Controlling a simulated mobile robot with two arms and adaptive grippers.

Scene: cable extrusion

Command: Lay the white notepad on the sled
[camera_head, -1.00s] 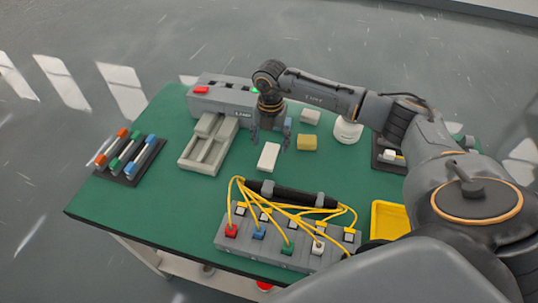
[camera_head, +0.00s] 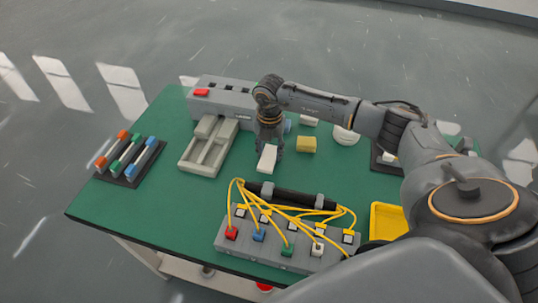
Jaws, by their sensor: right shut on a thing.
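The white notepad (camera_head: 267,158) is a small white block near the middle of the green table. My right gripper (camera_head: 269,148) points down over it and is shut on its far part. I cannot tell whether the notepad still touches the table. The sled (camera_head: 188,168) is a grey tray-like frame just left of the notepad, in front of the grey machine, and its inside looks empty. My left gripper is not in view.
The grey machine (camera_head: 222,92) with a red button stands behind the sled. A yellow block (camera_head: 306,144) lies right of my gripper. A cable board (camera_head: 275,246) with yellow cables stands in front. A rack of coloured rods (camera_head: 128,160) lies at left.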

